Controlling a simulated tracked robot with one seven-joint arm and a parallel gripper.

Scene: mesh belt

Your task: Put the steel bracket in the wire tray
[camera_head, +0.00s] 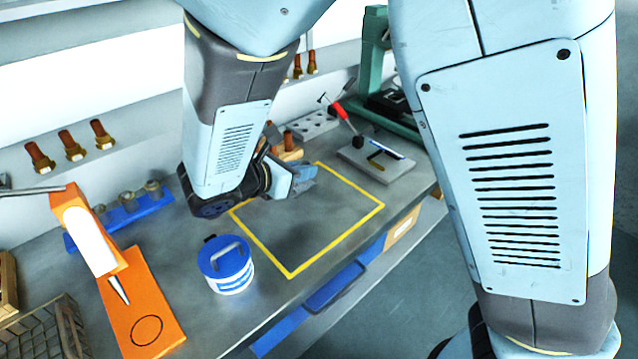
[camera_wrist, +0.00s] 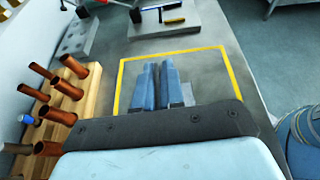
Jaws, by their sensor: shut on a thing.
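My gripper (camera_head: 303,178) is over the yellow-outlined area of the bench, with its fingers close together. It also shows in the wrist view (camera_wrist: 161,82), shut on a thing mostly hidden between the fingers. A small grey piece beside the right finger there looks like the steel bracket (camera_wrist: 188,91); its full shape cannot be seen. The wire tray (camera_head: 66,325) is at the lower left of the head view, partly cut off by the frame edge and far from my gripper.
A blue-lidded tub (camera_head: 232,284) and an orange press (camera_head: 146,320) stand between my gripper and the tray. A blue rack (camera_head: 122,218) is behind them. A grey plate with tools (camera_head: 390,182) lies right of the yellow outline (camera_head: 345,242). A wooden block with copper pieces (camera_wrist: 77,75) is close by.

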